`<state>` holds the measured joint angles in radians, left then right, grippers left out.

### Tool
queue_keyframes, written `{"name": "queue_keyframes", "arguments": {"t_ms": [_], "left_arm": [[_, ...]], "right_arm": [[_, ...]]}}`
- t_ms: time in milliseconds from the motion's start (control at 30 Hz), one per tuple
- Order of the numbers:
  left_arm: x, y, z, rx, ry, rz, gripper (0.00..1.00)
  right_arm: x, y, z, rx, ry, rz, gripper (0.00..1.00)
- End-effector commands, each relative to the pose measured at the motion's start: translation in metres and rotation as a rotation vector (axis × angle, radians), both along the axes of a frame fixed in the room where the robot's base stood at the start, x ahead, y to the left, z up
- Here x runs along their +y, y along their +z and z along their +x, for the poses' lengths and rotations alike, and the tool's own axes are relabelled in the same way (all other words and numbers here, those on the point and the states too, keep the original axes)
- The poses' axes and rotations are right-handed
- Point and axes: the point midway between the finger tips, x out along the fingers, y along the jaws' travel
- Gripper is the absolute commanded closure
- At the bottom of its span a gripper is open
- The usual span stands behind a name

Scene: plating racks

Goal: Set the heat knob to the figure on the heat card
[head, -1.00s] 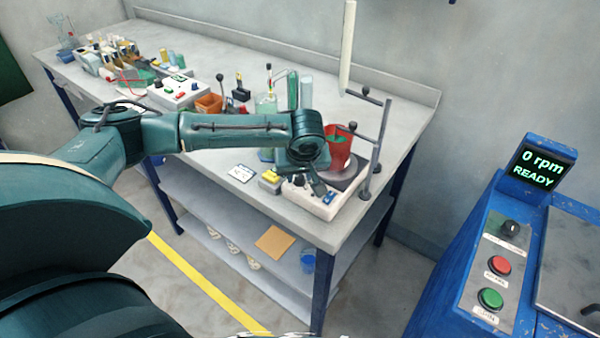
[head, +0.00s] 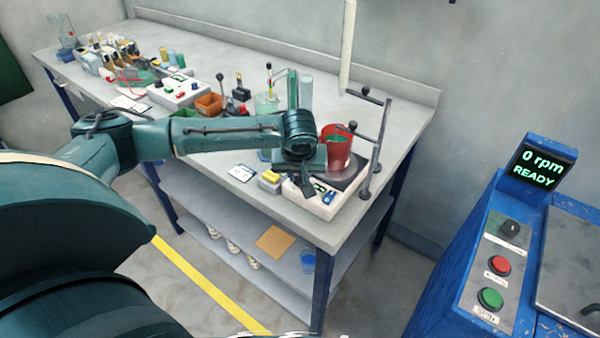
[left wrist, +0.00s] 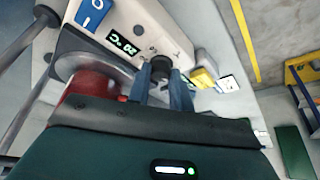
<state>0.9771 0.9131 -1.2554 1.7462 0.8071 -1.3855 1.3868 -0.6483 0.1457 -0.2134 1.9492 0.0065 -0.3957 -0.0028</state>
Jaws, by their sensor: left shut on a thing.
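The heat knob (left wrist: 161,64) is a dark round knob on the white front panel of the hotplate (head: 325,208). My left gripper (left wrist: 163,78) is shut on it, with one finger on each side; the gripper (head: 308,188) hides most of the knob in the head view. A small display (left wrist: 122,42) beside the knob shows green characters, upside down in the left wrist view, that look like 20 °C. The heat card (head: 241,173) is a small white card on the bench, left of the hotplate. Its figure is too small to read. My right gripper is out of view.
A red beaker (head: 336,150) stands on the hotplate top, beside a stand with rods (head: 383,135). A blue switch (left wrist: 90,12) is on the panel. A yellow-topped block (head: 270,177) sits between card and hotplate. A blue machine (head: 480,250) stands right.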

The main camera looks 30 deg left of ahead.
Motion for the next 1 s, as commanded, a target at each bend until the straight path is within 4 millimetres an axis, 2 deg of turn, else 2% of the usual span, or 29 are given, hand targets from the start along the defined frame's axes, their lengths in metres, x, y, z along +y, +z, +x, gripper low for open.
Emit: {"name": "queue_keyframes", "arguments": {"t_ms": [1000], "left_arm": [[0.0062,0.0,-0.0004,0.0,-0.948,-0.003,1.0]], "right_arm": [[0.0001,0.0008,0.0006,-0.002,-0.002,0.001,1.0]]}}
